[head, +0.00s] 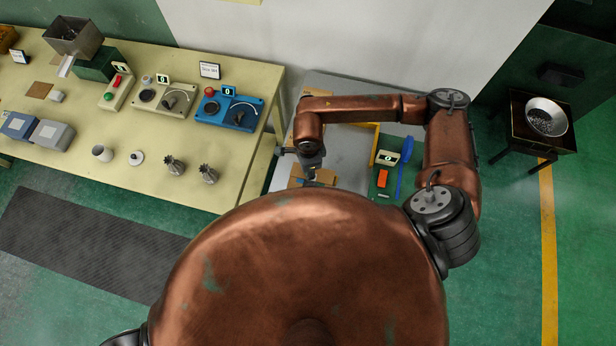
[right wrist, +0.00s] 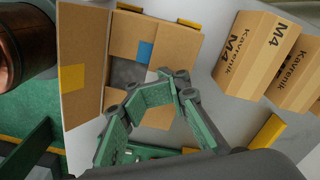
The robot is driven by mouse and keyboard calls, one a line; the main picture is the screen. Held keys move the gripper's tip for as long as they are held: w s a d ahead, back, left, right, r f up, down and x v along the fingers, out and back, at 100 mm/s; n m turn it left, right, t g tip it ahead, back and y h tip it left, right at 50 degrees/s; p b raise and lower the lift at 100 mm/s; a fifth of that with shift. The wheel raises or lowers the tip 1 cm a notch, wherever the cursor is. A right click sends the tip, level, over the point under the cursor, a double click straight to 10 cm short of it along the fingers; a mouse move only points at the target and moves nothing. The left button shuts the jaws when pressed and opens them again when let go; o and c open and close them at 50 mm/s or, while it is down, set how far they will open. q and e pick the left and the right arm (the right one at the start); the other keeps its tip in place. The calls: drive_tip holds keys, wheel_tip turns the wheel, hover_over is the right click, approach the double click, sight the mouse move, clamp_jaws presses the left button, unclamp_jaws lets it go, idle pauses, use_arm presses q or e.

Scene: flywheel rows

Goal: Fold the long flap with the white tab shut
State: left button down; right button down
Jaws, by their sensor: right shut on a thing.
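An open cardboard box (right wrist: 122,48) shows in the right wrist view, its inside grey. A long flap (right wrist: 85,50) with a yellow tab (right wrist: 72,78) is folded out at the left. A blue tab (right wrist: 146,52) sits near the middle. A small white tab (right wrist: 152,76), partly hidden, is at the edge of the long flap (right wrist: 184,42) on the right. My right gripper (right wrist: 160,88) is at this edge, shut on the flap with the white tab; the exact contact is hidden. In the head view my right gripper (head: 311,173) is over the box. My left gripper is out of view.
Two closed M4 cartons (right wrist: 254,52) stand right of the box. A cream bench (head: 225,135) with devices is at the left. A dark stand (head: 548,145) is at far right.

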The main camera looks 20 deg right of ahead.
drive_tip(key=shift+r, duration=0.1)
idle(0.4)
wheel_tip(320, 180, up, 8)
drive_tip(key=p, duration=0.3)
idle(0.4)
idle(0.4)
